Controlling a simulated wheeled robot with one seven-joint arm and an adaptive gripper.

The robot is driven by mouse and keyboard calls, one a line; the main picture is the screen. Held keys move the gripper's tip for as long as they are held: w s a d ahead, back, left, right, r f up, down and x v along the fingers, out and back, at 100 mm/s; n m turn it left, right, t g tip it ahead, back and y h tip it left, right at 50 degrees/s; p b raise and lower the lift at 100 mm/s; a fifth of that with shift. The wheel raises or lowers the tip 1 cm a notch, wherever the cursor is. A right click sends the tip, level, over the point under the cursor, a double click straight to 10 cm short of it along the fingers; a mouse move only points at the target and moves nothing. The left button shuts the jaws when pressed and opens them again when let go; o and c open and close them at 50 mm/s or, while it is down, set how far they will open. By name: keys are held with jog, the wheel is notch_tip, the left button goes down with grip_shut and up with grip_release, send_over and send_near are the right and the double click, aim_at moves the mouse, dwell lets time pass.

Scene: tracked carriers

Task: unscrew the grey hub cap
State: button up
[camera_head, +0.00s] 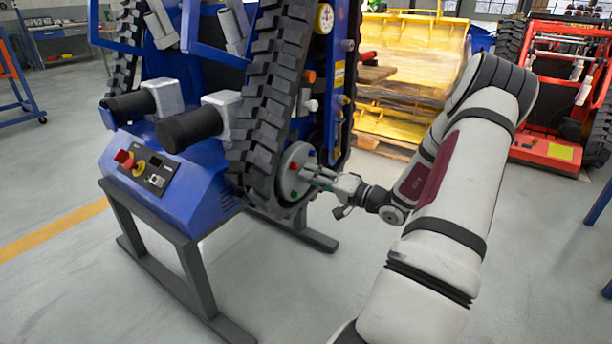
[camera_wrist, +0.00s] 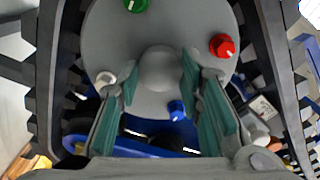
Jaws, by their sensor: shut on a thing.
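The grey hub cap (camera_wrist: 160,68) is a rounded dome at the middle of a round grey wheel hub (camera_wrist: 115,40) in the wrist view. My gripper (camera_wrist: 160,80) has its two green-padded fingers on either side of it, shut on it. In the head view my gripper (camera_head: 310,172) reaches the grey wheel hub (camera_head: 288,185) from the right, and its fingers hide the cap. Around the cap in the wrist view are a green cap (camera_wrist: 136,5), a red cap (camera_wrist: 222,46), a blue cap (camera_wrist: 177,110) and a white cap (camera_wrist: 105,80).
The hub sits within a black rubber track (camera_head: 268,100) on a blue tracked carrier (camera_head: 165,195), which rests on a dark stand (camera_head: 190,275). A yellow machine (camera_head: 410,60) and a red machine (camera_head: 550,150) stand behind. The floor around the stand is clear.

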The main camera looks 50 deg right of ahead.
jog(key=n, duration=0.6)
jog(key=shift+a, duration=0.1)
jog(key=o, duration=0.9)
jog(key=shift+o, duration=0.2)
